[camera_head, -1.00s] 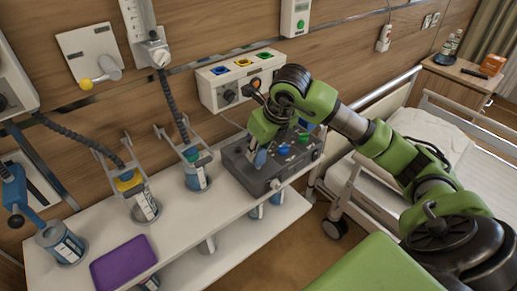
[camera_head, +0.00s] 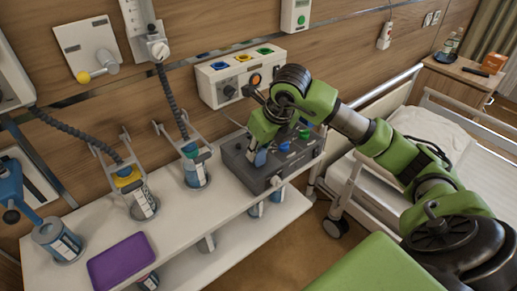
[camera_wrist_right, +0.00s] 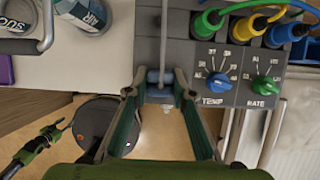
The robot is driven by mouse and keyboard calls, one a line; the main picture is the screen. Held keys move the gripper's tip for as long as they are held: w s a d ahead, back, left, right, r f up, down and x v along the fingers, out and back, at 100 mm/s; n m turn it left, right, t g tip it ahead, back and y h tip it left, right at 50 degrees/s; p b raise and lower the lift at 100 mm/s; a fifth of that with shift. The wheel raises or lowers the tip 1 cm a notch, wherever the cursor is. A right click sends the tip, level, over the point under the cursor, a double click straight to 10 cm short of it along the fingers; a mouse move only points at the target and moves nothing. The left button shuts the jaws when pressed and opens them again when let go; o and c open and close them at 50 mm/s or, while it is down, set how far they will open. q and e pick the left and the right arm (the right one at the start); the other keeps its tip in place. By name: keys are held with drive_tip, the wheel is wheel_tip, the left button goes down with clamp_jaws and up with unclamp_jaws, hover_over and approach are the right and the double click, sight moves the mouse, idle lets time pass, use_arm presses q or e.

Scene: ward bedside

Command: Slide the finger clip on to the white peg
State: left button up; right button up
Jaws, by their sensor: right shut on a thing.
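My right gripper (camera_head: 256,151) points down at the front of the grey monitor box (camera_head: 236,168). In the right wrist view my right gripper (camera_wrist_right: 162,98) is shut on the small blue-grey finger clip (camera_wrist_right: 160,76), between its two green fingers. The clip (camera_head: 261,158) also shows as a blue spot in the head view. A small pale stub (camera_wrist_right: 167,109), perhaps the white peg, shows just below the clip; I cannot tell whether they touch. A whitish part (camera_head: 276,181) sticks out from the box's front. My left gripper (camera_wrist_right: 55,131) shows small at the lower left of the wrist view.
The box has TEMP (camera_wrist_right: 215,82) and RATE (camera_wrist_right: 262,89) knobs and coloured plugs with cables. Several suction jars and a purple tray (camera_head: 122,262) stand on the white shelf (camera_head: 225,212). The bed (camera_head: 420,135) is to the right.

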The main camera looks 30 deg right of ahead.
drive_tip(key=shift+f+b, duration=0.15)
drive_tip(key=shift+b, duration=0.2)
idle(0.6)
drive_tip(key=o, duration=1.2)
drive_tip(key=shift+c, duration=0.2)
drive_tip(key=v, duration=1.2)
